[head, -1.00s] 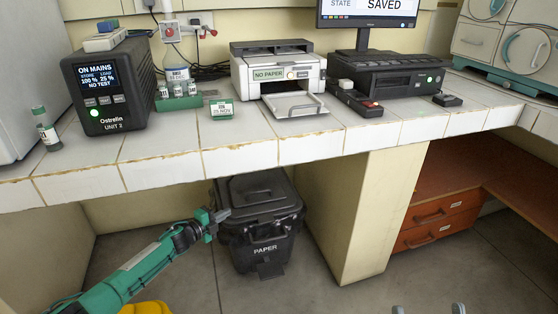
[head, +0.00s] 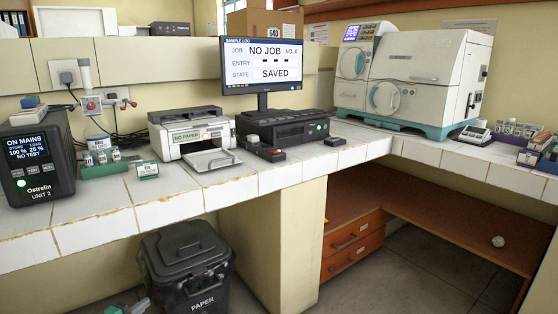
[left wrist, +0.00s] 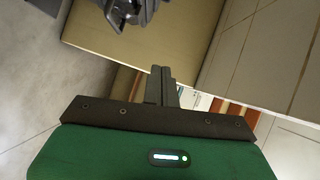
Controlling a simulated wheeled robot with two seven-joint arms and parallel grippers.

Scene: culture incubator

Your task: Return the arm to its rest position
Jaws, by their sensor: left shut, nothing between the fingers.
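Only a small part of my left gripper (head: 132,306) shows at the bottom left edge of the head view, low in front of the black paper bin (head: 188,262). In the left wrist view the closed dark fingers of my left gripper (left wrist: 160,84) stick out past the green housing, with nothing between them. It is below the bench top, apart from the bench. Most of the left arm is outside the head view. My right gripper is not in view.
The tiled bench (head: 95,230) carries a power unit (head: 40,160), a printer (head: 192,140), a monitor (head: 270,65) and a white incubator-like machine (head: 410,75). A bench support panel (head: 265,255) stands right of the bin. Red-brown drawers (head: 352,245) and a low shelf lie further right.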

